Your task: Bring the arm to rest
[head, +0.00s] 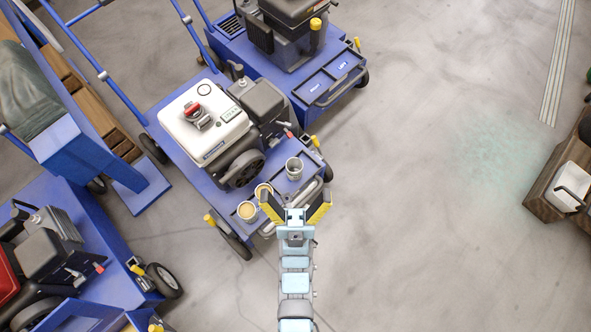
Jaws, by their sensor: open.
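My gripper (296,208) shows at the lower middle of the head view, at the end of my light blue arm. Its yellow-and-black fingers are spread apart, and nothing shows between them. It is over or close to the front edge of the middle blue aerator (185,135). Two cups with tan contents, one at the left (247,210) and one partly hidden behind my left finger (263,190), are by that edge. An empty-looking grey cup (294,168) stands just beyond the gripper. I cannot tell the gripper's height above the machine.
The middle aerator carries a white engine housing (205,118) with a red cap (192,108). Another blue aerator (270,50) stands behind, and one with a dark engine (50,240) at the left. A wooden box (545,200) is at the right edge. Bare floor (430,200) lies between.

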